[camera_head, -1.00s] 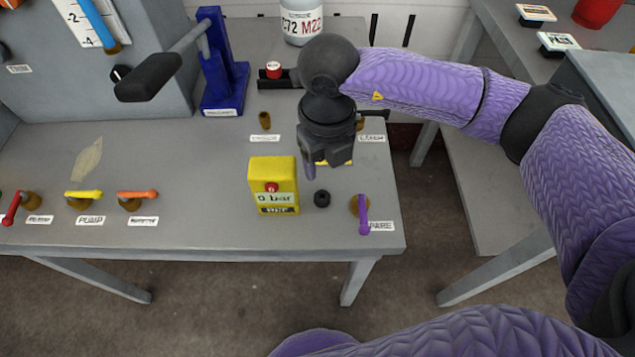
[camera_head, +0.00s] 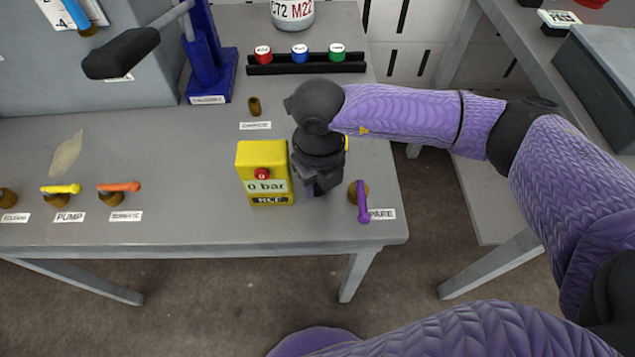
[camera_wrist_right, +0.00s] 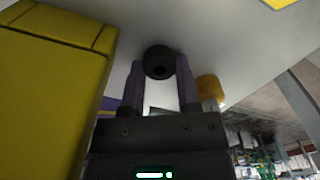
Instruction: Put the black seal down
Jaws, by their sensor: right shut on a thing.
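The black seal (camera_wrist_right: 160,62) shows in the right wrist view as a short dark ring with a hole, between the two fingers. My right gripper (camera_wrist_right: 160,85) is shut on it. In the head view the right gripper (camera_head: 318,187) points down at the grey table, just right of the yellow box reading "0 bar" (camera_head: 264,186). The seal is hidden behind the gripper there. It is at or very near the table top; I cannot tell whether it touches. My left gripper is not in view.
A purple-handled valve (camera_head: 361,201) stands close right of the gripper, near the table's front edge. A brass stub (camera_head: 254,106) is behind the yellow box. A black rack (camera_head: 305,66) with red, blue and green caps is at the back.

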